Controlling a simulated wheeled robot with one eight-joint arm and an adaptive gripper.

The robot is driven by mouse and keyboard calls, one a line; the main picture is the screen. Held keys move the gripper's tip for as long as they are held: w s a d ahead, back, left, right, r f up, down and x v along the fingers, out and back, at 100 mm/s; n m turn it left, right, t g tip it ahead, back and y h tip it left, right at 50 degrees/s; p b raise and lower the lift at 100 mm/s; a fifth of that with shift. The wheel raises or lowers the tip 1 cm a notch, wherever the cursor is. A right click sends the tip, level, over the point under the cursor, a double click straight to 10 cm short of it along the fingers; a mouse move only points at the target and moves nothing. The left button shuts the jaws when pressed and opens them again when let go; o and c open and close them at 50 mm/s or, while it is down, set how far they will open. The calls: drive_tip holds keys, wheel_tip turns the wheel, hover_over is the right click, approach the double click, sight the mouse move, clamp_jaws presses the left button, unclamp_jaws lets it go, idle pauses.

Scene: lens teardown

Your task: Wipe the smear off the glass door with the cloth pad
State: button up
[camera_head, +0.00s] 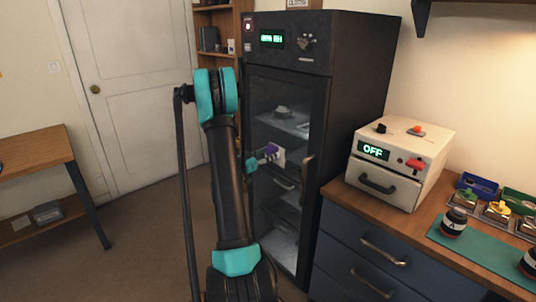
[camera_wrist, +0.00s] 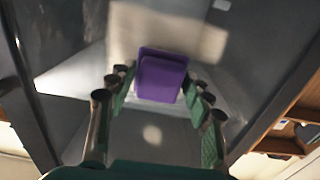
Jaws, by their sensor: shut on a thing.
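The dark cabinet's glass door (camera_head: 262,100) faces me and looks shut, with its handle on the right edge. My gripper (camera_head: 263,161) is in front of the door near mid-height, partly hidden by my arm. In the wrist view my gripper (camera_wrist: 159,88) is shut on the purple cloth pad (camera_wrist: 160,77), with green-lined fingers on both sides. The pad also shows in the head view (camera_head: 271,150), close to the glass; I cannot tell whether it touches. A pale patch (camera_head: 279,158) beside the pad may be the smear or a reflection.
A wooden-topped counter (camera_head: 332,190) with blue drawers stands right of the cabinet. It bears a white box (camera_head: 437,150) reading OFF, small trays and a green mat (camera_head: 470,248). A wooden table (camera_head: 35,152) stands at the left. The floor between is clear.

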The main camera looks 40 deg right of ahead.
drive_tip(key=shift+s+a, duration=0.15)
drive_tip(key=shift+a, duration=1.3)
drive_tip(key=shift+s+a, duration=0.1)
drive_tip(key=shift+a, duration=1.3)
drive_tip(key=shift+a, duration=0.1)
drive_tip(key=a, duration=0.2)
drive_tip(key=shift+s+a, duration=0.1)
drive_tip(key=shift+a, duration=0.3)
drive_tip(key=w+f, duration=0.3)
drive_tip(key=w, duration=0.4)
drive_tip(key=d, duration=0.6)
drive_tip(key=shift+w, duration=0.25)
drive_tip(key=shift+d+f, duration=0.1)
drive_tip(key=shift+d, duration=1)
drive_tip(key=shift+s, duration=0.1)
